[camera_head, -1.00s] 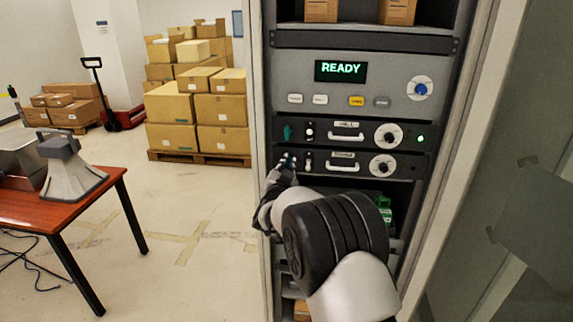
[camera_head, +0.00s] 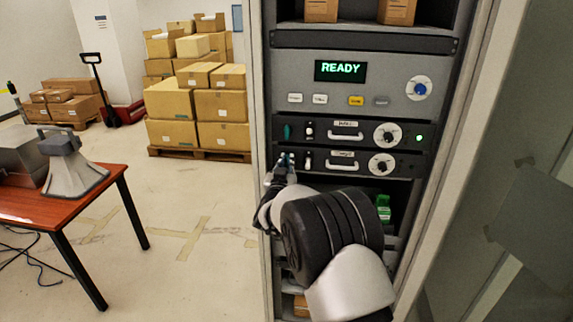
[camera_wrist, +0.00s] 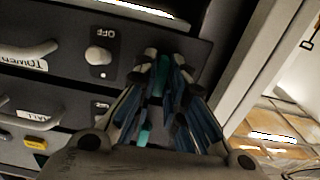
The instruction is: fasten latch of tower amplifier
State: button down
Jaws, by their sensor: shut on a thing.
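The tower amplifier (camera_head: 345,166) is the lower of two dark units in the rack. In the wrist view, which is upside down, its front panel (camera_wrist: 60,35) shows a "TOWER" label, a handle and a switch beside "OFF". Its teal latch (camera_wrist: 161,75) is at the panel's end, between my fingers. My gripper (camera_wrist: 165,64) is shut on this latch; the fingers hide part of it. In the head view my gripper (camera_head: 286,160) is at the left end of the tower amplifier, and the latch is mostly hidden there.
The hall amplifier (camera_head: 345,132) is just above, with its own teal latch (camera_head: 287,131) upright and a green light. A panel reading "READY" (camera_head: 340,70) is higher. The rack's left post (camera_head: 260,90) is close beside my gripper. A red table (camera_head: 90,190) stands left.

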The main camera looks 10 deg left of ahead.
jog(key=c, duration=1.6)
grip_release()
jog(key=shift+c, duration=0.2)
jog(key=s, duration=1.2)
jog(key=shift+a, duration=0.25)
jog(key=shift+r, duration=0.1)
